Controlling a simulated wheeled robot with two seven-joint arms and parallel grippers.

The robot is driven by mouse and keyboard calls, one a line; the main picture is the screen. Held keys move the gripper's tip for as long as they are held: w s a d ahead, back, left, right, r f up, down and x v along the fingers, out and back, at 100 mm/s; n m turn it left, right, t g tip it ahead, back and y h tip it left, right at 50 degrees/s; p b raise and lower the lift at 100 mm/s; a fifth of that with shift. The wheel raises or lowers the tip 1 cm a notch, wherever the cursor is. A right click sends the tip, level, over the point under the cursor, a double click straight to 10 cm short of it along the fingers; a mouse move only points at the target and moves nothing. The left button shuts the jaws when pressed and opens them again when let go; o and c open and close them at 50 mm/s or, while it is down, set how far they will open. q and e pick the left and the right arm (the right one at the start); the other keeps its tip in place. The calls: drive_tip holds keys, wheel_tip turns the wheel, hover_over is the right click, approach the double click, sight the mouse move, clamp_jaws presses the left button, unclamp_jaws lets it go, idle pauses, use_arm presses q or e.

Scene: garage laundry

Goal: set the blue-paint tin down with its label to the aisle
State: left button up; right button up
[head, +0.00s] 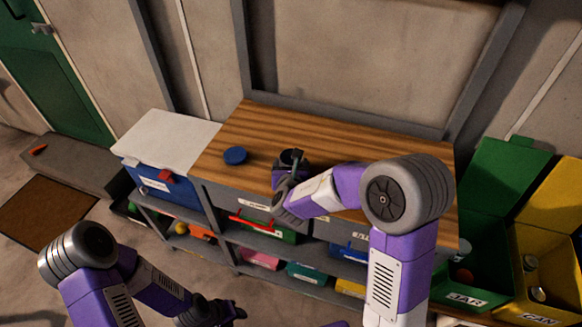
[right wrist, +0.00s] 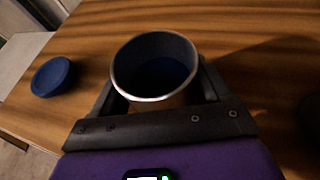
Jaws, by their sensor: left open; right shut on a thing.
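The blue-paint tin (right wrist: 155,70) is open at the top, with a silvery rim and dark blue paint inside. My right gripper (right wrist: 158,100) is shut around its sides, over the wooden worktop (right wrist: 270,65). In the head view the tin (head: 291,155) is small and partly covered by my right gripper (head: 290,168). It looks upright. I cannot tell whether its base touches the wood. Its label is not visible in either view. A round blue lid (head: 235,155) lies on the worktop left of the tin. My left gripper (head: 236,312) is open and empty, low in front of the shelves.
A blue box (head: 165,190) with a white top stands left of the worktop. Shelves below hold several coloured bins (head: 305,272). Green (head: 480,235) and yellow (head: 548,245) open bins stand at the right. Bare wood lies behind the tin and around the lid.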

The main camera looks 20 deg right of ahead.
drive_tip(key=shift+r, duration=0.15)
drive_tip(key=shift+f, duration=0.25)
drive_tip(key=o, duration=1.1)
drive_tip(key=shift+r, duration=0.1)
